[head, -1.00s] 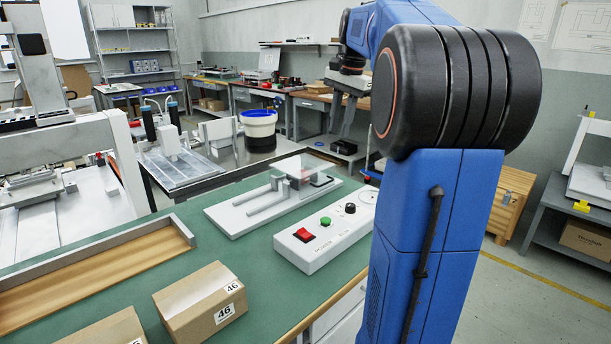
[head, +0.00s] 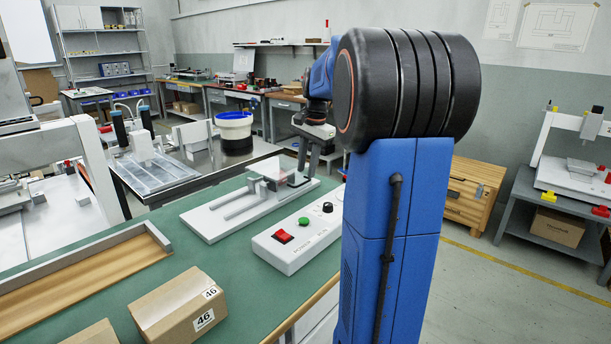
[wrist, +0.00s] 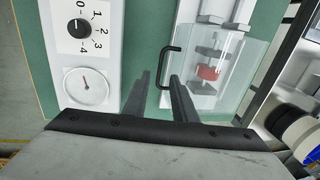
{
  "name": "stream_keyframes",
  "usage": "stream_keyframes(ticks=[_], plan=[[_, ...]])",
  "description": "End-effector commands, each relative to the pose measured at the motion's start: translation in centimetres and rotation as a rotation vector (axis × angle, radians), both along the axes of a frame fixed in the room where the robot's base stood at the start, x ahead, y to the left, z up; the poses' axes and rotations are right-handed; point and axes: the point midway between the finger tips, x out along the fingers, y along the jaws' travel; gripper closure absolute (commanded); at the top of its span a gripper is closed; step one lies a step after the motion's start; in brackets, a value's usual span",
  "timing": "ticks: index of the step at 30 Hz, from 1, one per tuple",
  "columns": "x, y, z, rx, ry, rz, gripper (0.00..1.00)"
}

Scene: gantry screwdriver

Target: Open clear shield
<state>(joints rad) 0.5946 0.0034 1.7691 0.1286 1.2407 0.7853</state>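The clear shield (wrist: 236,75) is a transparent box-like cover on the white rail fixture (head: 207,222). It looks closed over a red part (wrist: 208,72). Its black U-shaped handle (wrist: 162,64) sticks out on the left of the shield in the wrist view. My gripper (wrist: 159,76) is open, its two dark fingers pointing towards the handle. The handle's long bar appears in line with the gap between the fingertips. I cannot tell whether a finger touches it. In the head view my gripper (head: 302,168) is beside the shield (head: 268,168), and hides the handle.
A white control box (head: 297,247) with a red switch, green button and black knob stands beside the fixture; its dial (wrist: 86,86) is close left of my fingers. A cardboard box (head: 178,305) and wooden tray (head: 85,270) lie on the green bench (head: 250,292).

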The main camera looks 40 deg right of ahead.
Motion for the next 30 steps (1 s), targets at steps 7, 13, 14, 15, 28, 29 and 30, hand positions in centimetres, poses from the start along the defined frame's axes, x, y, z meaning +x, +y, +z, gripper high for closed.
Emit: stream_keyframes(ticks=[7, 13, 14, 15, 28, 29, 30], plan=[[0.5, 0.1, -2.8, 0.001, 0.0, 0.001, 0.75], [0.6, 0.1, -3.4, 0.0, 0.0, 0.0, 0.75], [0.6, 0.1, -3.4, 0.0, 0.0, 0.0, 0.75], [0.6, 0.1, -3.4, 0.0, 0.0, 0.0, 0.75], [0.6, 0.1, -3.3, 0.0, 0.0, 0.0, 1.0], [0.6, 0.1, -3.3, 0.0, 0.0, 0.0, 1.0], [0.6, 0.1, -3.3, 0.0, 0.0, 0.0, 1.0]])
